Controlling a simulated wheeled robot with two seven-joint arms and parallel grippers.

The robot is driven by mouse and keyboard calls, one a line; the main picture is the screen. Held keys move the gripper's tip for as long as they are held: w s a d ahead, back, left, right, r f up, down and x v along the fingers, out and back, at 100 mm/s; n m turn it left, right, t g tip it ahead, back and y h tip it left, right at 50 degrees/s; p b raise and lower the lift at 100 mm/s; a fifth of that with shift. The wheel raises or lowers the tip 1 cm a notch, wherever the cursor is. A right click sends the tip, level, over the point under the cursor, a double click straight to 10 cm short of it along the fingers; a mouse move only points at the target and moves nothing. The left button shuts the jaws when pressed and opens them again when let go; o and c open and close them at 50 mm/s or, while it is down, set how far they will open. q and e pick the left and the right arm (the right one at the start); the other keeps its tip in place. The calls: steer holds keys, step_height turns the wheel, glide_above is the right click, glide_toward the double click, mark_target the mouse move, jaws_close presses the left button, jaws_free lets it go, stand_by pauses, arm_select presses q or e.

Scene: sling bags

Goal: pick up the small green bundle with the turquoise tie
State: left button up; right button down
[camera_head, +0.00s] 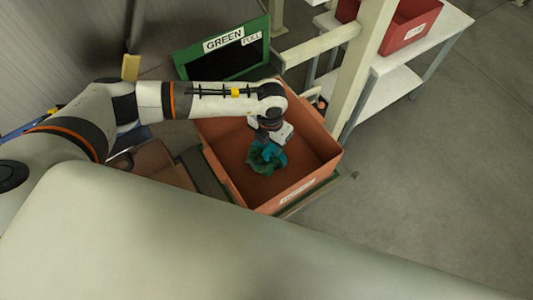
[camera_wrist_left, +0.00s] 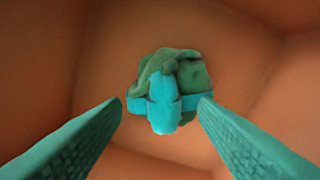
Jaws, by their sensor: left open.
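The small green bundle (camera_head: 262,164) lies on the floor of the orange bin (camera_head: 315,150). In the left wrist view the bundle (camera_wrist_left: 203,75) shows a turquoise tie (camera_wrist_left: 165,105) around it, with a tied end in front. My left gripper (camera_head: 272,152) reaches down into the bin, close above the bundle, and partly hides it in the head view. Its two turquoise fingers (camera_wrist_left: 160,112) are spread wide, one to each side of the bundle in the wrist picture, with nothing between them held. My right gripper is not in view.
The bin's walls surround the bundle and my left gripper. A green-framed sign (camera_head: 225,45) reading "GREEN FULL" stands behind the bin. A cream post (camera_head: 363,70) and a white shelf (camera_head: 420,45) with a red bin (camera_head: 412,25) stand to the right. Grey floor (camera_head: 430,170) is clear at right.

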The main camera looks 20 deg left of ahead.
mark_target(269, 149)
arm_select(q)
steer(key=f, duration=0.4)
steer(key=shift+w+a+f, duration=0.15)
steer(key=shift+w, duration=0.05)
jaws_close()
